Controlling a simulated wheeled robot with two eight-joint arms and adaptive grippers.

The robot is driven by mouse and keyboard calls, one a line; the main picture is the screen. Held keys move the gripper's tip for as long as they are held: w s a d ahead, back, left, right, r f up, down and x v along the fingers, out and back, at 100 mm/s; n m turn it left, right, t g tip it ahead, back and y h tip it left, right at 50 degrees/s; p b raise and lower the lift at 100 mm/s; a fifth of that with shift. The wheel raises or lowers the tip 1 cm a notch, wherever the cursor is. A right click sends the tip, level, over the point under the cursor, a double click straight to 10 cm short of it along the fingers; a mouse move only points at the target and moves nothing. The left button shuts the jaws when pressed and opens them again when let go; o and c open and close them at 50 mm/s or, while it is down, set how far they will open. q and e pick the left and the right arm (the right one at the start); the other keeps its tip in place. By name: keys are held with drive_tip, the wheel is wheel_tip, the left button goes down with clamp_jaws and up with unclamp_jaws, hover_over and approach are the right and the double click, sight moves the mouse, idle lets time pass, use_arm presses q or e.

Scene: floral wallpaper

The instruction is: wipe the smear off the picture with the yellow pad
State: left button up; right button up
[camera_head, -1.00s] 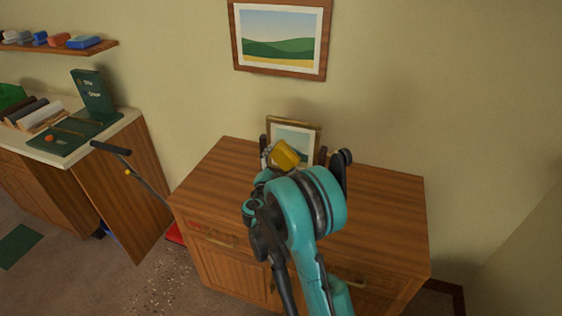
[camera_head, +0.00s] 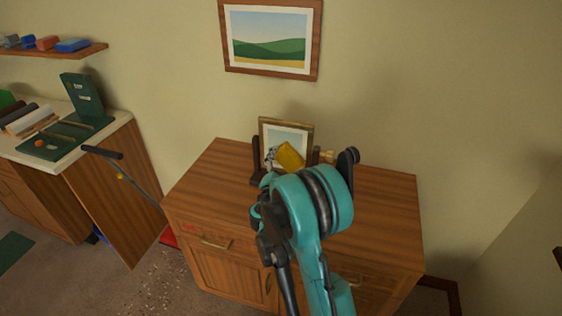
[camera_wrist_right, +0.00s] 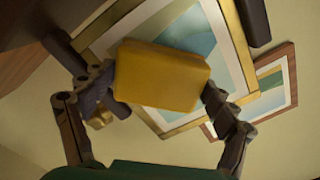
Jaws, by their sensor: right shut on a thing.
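A small picture in a gold frame (camera_head: 264,132) stands upright on the wooden cabinet, near the wall. Its frame also shows large and tilted in the right wrist view (camera_wrist_right: 236,45). My right gripper (camera_wrist_right: 161,90) is shut on the yellow pad (camera_wrist_right: 165,72), with a finger at each end. In the head view the yellow pad (camera_head: 291,155) is in front of the picture's lower part and hides some of it. I cannot tell whether the pad touches the picture. I cannot make out the smear. My left gripper is not in view.
A dark upright post (camera_head: 257,157) stands beside the small picture. A larger landscape picture (camera_head: 270,40) hangs on the wall above. The cabinet top (camera_head: 385,210) is clear on the right. A black-handled rod (camera_head: 103,153) leans by the counter (camera_head: 125,122) at left.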

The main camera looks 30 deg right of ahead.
sight(275, 160)
drive_tip(key=shift+s+d, duration=1.35)
drive_tip(key=shift+d, duration=0.05)
drive_tip(key=shift+w+a, duration=1.3)
drive_tip(key=shift+w, duration=0.2)
drive_tip(key=shift+w+a, duration=1.25)
drive_tip(key=shift+w, duration=0.2)
drive_tip(key=shift+a, duration=0.1)
drive_tip(key=shift+v, duration=2.9)
drive_tip(key=v, duration=0.3)
